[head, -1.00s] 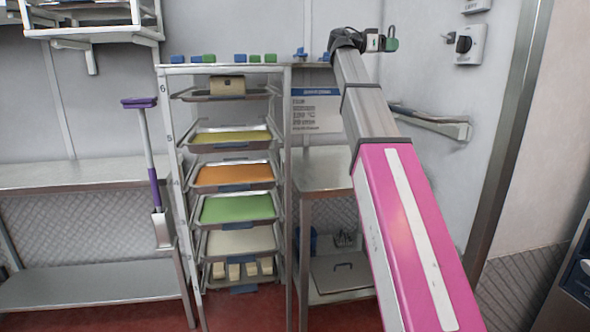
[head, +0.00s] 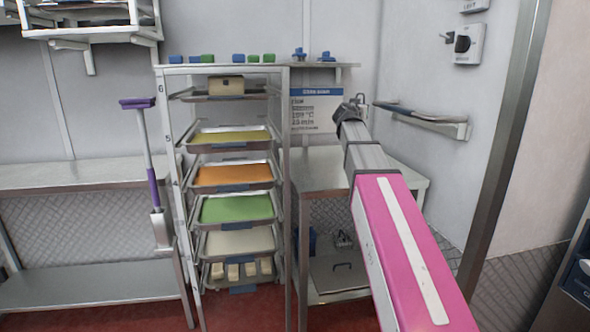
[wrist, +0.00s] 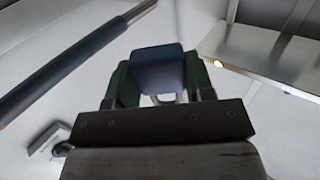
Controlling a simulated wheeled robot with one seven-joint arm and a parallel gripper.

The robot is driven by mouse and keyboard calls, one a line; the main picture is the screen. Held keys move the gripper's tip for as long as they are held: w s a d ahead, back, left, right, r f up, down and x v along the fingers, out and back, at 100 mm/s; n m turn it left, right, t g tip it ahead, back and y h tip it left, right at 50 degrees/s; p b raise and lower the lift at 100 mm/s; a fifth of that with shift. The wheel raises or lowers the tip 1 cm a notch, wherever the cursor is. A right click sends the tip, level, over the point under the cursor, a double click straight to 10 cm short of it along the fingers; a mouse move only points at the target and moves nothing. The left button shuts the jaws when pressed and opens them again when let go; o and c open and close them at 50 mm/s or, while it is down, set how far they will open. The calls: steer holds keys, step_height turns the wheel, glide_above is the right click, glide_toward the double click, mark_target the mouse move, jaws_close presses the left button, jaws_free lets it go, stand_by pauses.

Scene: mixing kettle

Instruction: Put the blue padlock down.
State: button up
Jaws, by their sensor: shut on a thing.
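The blue padlock (wrist: 158,66) is between the two dark green fingers of my gripper (wrist: 160,76) in the wrist view. The fingers are shut on its body from both sides. A pale, shiny loop, likely its shackle, shows just below the body, partly hidden by the gripper. The padlock is held up in the air, and I see no surface touching it. In the head view my wrist is in front of the steel table by the wall; the fingers and padlock are hidden there.
A steel table (head: 407,170) stands in the right corner. A wall rail (head: 425,119) is above it and to the right. A high shelf (head: 345,65) bears small blue items. The tray rack (head: 222,155) is left of my arm. A wall switch (head: 466,44) is at upper right.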

steer(key=s+a+f+n+t+y, duration=0.1)
steer(key=a+f+n+y, duration=0.1)
steer(key=f+y, duration=0.2)
steer(key=s+a+f+n+t+y, duration=0.1)
steer(key=s+a+f+n+y, duration=0.1)
steer(key=f, duration=0.6)
steer(key=shift+s+a+n+y, duration=0.2)
steer(key=shift+a+n+y, duration=0.65)
steer(key=shift+y, duration=0.35)
steer(key=shift+d+f, duration=0.1)
steer(key=shift+d, duration=0.05)
